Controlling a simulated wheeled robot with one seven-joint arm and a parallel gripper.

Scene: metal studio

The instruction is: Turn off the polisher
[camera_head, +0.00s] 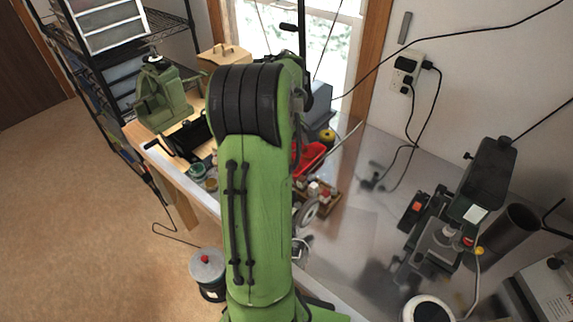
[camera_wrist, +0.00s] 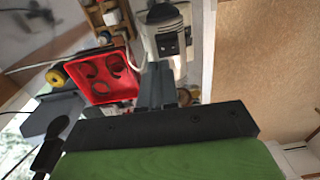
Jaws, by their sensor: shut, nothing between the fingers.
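A white machine with a black switch panel (camera_wrist: 168,42), which looks like the polisher (camera_wrist: 150,30), stands at the top centre of the wrist view. My gripper (camera_wrist: 158,68) is shut and empty, its fingertips pointing toward the panel and appearing just below it in the picture. I cannot tell whether they touch it. The switch position is too small to read. My fingers are hidden there.
In the head view, a green machine (camera_head: 163,95) stands at left on the wooden bench. A dark-green machine (camera_head: 485,180) stands right.

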